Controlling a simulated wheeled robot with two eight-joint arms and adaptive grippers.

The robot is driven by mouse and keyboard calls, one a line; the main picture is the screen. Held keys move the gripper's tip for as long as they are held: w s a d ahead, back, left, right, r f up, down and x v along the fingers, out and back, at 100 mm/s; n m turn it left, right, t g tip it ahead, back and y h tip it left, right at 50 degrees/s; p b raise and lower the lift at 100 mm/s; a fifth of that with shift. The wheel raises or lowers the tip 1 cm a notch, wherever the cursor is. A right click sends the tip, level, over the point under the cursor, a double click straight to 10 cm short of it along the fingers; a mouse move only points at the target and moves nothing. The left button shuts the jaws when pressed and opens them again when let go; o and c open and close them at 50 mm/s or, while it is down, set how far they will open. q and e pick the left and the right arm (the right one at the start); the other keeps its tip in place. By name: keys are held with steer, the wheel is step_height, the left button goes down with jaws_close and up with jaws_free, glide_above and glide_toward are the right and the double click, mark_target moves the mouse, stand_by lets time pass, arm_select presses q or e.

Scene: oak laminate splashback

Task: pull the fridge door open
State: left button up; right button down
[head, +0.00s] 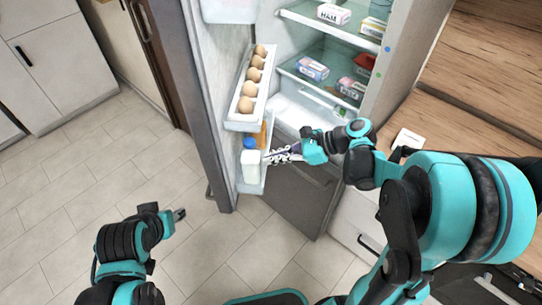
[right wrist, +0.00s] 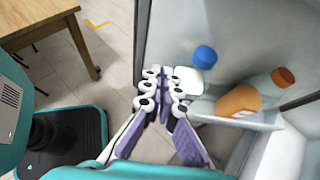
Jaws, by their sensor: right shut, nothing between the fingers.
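The fridge door (head: 205,110) stands wide open, swung out to the left of the fridge body (head: 395,50), with its inside facing right. Its upper rack holds several eggs (head: 247,104). Its lower shelf holds a white bottle with a blue cap (head: 250,165) and an orange-labelled bottle (right wrist: 240,99). My right gripper (head: 268,156) is shut and empty, its tips beside the white bottle at the door's inner side. In the right wrist view its fingertips (right wrist: 164,90) are close to that bottle; contact cannot be told. My left gripper (head: 180,214) is low over the floor, away from the door; its jaw opening is unclear.
Packets (head: 312,68) stand on the fridge's glass shelves. A grey lower front (head: 300,195) lies under the fridge compartment. White cabinets (head: 60,65) stand at the far left, a wooden counter (head: 480,60) at the right. The tiled floor (head: 90,190) left of the door is clear.

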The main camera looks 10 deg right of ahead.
steer(key=b, duration=0.2)
glide_toward(230, 164)
step_height(230, 164, down, 4)
steer(key=a, duration=0.2)
steer(key=shift+w+a+r, duration=0.25)
steer(key=shift+w+a, duration=0.45)
steer(key=shift+a, duration=0.35)
steer(key=shift+w+a, duration=0.2)
steer(key=shift+a, duration=0.35)
steer(key=shift+a+r, duration=0.1)
steer(key=shift+a, duration=0.05)
